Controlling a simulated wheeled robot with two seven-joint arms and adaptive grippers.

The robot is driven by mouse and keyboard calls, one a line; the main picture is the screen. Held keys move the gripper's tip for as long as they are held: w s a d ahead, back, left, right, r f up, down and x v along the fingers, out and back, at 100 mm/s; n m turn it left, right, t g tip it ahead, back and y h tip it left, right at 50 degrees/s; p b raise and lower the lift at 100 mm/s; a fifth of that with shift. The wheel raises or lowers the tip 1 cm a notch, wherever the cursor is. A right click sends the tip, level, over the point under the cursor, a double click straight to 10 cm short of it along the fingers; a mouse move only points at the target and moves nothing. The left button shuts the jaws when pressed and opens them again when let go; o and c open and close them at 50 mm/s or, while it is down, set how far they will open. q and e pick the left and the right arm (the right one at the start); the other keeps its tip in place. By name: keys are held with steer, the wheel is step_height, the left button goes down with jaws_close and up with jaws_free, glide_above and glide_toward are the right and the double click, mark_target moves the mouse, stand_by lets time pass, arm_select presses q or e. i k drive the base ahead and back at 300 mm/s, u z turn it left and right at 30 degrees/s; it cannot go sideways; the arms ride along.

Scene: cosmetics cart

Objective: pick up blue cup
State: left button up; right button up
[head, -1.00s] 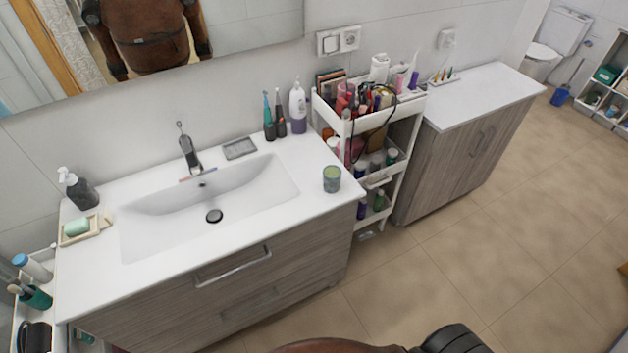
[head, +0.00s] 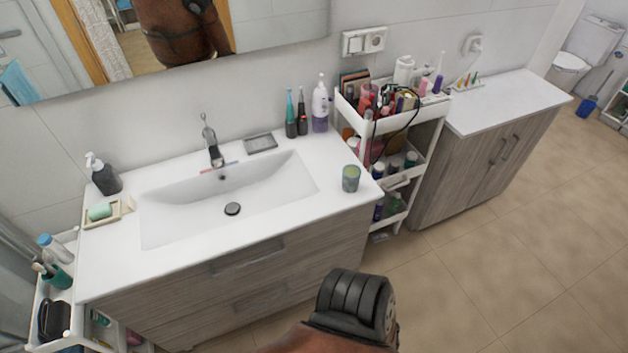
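A small blue-green cup (head: 351,178) stands upright on the white washbasin counter (head: 358,207), near its right front corner. Its top looks lighter and greener than its side. Nothing touches the cup. A brown and black part of one of my arms rises from the bottom edge, below and in front of the counter, apart from the cup. Neither of my grippers shows in this view. A teal cup (head: 57,277) holding brushes stands in the cart at the far left.
A white cart (head: 424,126) full of cosmetics stands just right of the counter. Toothbrushes and a pump bottle (head: 320,107) stand behind the cup. The sink basin (head: 270,197) is to its left. The floor (head: 490,260) in front is clear at right.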

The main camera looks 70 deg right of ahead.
mark_target(351, 174)
steer(key=u, duration=0.05)
steer(key=k, duration=0.9)
steer(key=z, duration=0.05)
